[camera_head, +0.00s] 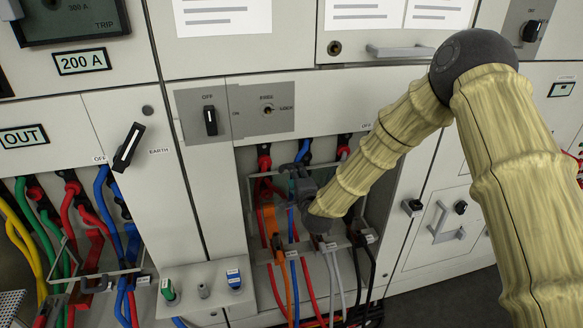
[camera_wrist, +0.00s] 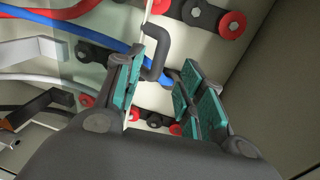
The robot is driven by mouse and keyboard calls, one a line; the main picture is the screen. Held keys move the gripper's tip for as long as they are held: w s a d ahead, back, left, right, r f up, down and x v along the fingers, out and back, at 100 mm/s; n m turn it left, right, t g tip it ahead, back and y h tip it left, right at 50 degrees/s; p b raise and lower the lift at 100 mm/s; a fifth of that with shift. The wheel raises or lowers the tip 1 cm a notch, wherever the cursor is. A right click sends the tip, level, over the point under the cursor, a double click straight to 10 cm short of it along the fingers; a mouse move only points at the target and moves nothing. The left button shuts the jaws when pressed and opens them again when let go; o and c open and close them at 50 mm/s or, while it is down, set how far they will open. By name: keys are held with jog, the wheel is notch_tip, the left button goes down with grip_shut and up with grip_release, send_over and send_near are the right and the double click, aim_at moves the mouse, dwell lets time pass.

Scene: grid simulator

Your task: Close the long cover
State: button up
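My gripper (camera_wrist: 162,85) has its two teal-padded fingers apart, with a clear gap between them. A dark bent handle (camera_wrist: 156,42) reaches into the gap near the fingertips; I cannot tell if it touches a pad. The handle seems to join a thin, see-through panel (camera_wrist: 95,50) with a pale edge, possibly the long cover; I cannot be sure. In the head view, my gripper (camera_head: 298,180) is inside the open cable compartment (camera_head: 245,190), in front of the cables. My forearm hides the compartment's right part, and the cover is not clear there.
Red, blue, orange and grey cables (camera_head: 290,285) run down through the compartment past brackets. A switch panel (camera_head: 235,112) sits above, and a small box with coloured terminals (camera_head: 203,290) juts out at lower left. A side wall (camera_wrist: 285,80) stands close right of my fingers.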

jog(key=p+x, duration=0.1)
jog(key=x, duration=0.5)
grip_shut()
